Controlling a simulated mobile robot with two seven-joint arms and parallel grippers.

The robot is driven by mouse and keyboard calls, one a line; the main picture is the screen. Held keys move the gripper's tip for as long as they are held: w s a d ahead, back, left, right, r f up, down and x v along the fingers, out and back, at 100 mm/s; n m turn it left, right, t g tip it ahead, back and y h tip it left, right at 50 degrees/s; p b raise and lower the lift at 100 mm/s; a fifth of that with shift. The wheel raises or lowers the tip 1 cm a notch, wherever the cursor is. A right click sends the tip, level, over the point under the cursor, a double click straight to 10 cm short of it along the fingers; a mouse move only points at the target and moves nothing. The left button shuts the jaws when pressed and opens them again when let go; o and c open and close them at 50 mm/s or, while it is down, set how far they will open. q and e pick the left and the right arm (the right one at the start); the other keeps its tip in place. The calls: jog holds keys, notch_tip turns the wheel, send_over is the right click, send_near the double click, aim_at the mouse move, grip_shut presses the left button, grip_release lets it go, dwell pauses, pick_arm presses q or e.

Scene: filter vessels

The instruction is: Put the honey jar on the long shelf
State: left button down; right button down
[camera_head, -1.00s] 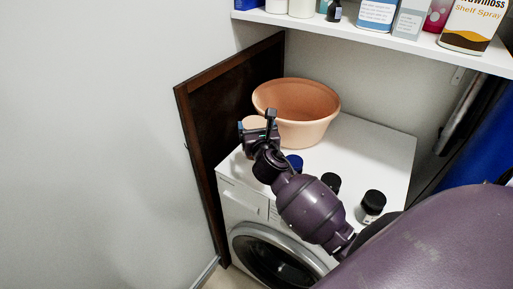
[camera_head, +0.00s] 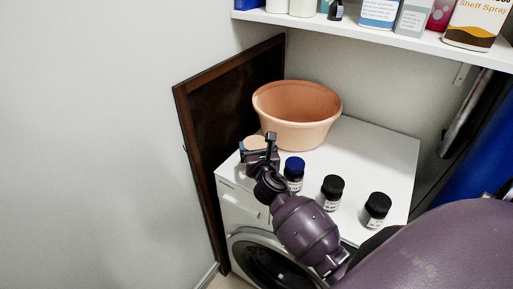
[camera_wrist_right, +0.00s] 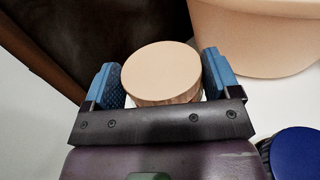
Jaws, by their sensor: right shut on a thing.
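A jar with a flat tan lid (camera_wrist_right: 160,70) sits between the blue finger pads of my right gripper (camera_wrist_right: 162,82). I take it for the honey jar; its label is hidden. In the head view the tan lid (camera_head: 255,142) shows at the left of the washing machine top, in front of the terracotta bowl. My right gripper (camera_head: 259,153) is shut on the jar there. I cannot tell whether the jar's base touches the machine. The long white shelf (camera_head: 400,40) runs along the top right. My left gripper is not in view.
The terracotta bowl (camera_head: 297,115) stands close behind the jar. A blue-capped jar (camera_head: 293,173) and two black-capped jars (camera_head: 332,192), (camera_head: 376,209) stand to the right on the washing machine (camera_head: 390,150). A dark board (camera_head: 205,110) stands at the left. Several bottles crowd the shelf.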

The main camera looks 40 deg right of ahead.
jog(key=shift+c, duration=1.5)
grip_release()
jog(key=shift+f, duration=0.15)
jog(key=o, duration=0.3)
